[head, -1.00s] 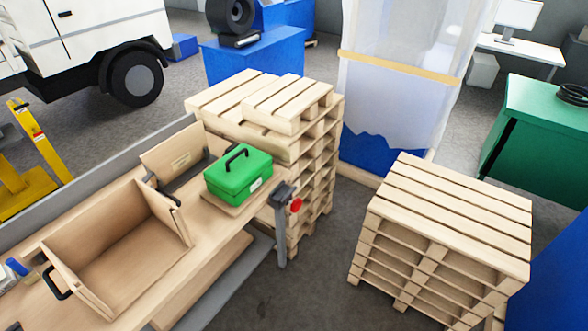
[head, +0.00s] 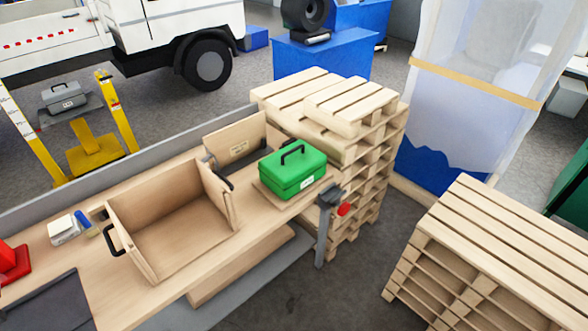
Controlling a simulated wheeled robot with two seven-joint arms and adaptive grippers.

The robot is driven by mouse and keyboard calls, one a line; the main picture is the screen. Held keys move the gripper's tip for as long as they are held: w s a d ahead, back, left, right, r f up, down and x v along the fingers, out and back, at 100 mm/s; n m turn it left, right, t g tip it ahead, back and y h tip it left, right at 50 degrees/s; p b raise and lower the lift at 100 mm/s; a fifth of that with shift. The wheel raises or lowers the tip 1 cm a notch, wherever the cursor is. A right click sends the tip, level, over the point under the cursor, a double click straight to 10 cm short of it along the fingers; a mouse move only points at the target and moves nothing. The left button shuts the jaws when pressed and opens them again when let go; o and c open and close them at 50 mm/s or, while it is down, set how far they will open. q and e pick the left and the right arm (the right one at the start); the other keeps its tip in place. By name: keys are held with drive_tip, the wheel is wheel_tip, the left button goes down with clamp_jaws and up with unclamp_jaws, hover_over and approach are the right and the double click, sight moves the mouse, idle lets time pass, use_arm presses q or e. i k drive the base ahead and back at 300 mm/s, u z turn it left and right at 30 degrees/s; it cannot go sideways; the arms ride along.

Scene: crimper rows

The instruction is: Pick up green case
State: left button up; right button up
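The green case (head: 293,172) has a black handle on top and a small white label on its front. It sits closed and upright near the right end of the wooden workbench (head: 215,274), on a thin wooden board. Neither of my grippers is in the head view, and nothing is touching the case.
An open wooden box (head: 168,227) stands left of the case, with a wooden panel (head: 235,140) behind it. A clamp-like post with a red knob (head: 327,207) is at the bench end. Pallet stacks stand behind (head: 360,107) and at right (head: 500,240). Grey floor lies between.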

sight(288, 171)
drive_tip(key=u, duration=0.25)
drive_tip(key=i, duration=0.45)
drive_tip(key=u, duration=0.65)
drive_tip(key=i, duration=1)
drive_tip(key=z, duration=0.05)
